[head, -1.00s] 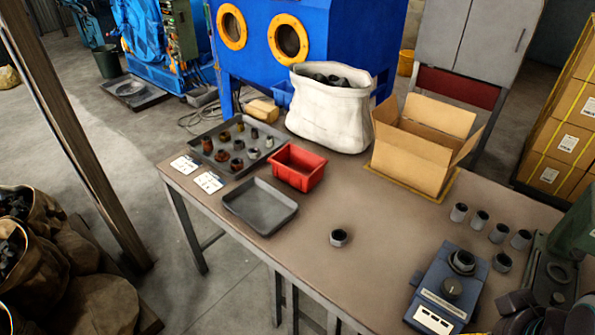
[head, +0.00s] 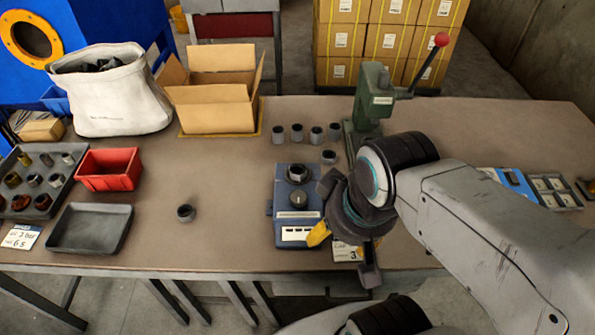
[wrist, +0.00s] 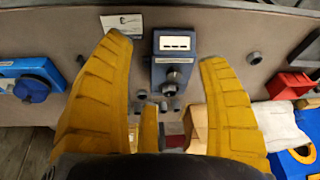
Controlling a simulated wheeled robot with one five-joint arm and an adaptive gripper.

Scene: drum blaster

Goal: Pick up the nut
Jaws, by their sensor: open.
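A small dark grey nut (head: 185,213) stands alone on the brown table (head: 150,243), right of the empty grey tray. It also shows in the wrist view (wrist: 254,57), right of the blue device. A similar dark ring-shaped piece (head: 297,172) sits on top of the blue device (head: 297,212). My gripper (wrist: 164,52) is open, with its yellow fingers spread and nothing between them in contact. In the head view my gripper (head: 343,245) is above the table's front part, just right of the blue device and well right of the lone nut.
Several grey cylinders (head: 297,133) stand behind the device, beside a green press (head: 373,97) with a red-knobbed lever. A red bin (head: 108,169), grey tray (head: 90,228), parts tray (head: 62,177), white sack (head: 110,98) and open carton (head: 215,103) are left. Table around the lone nut is clear.

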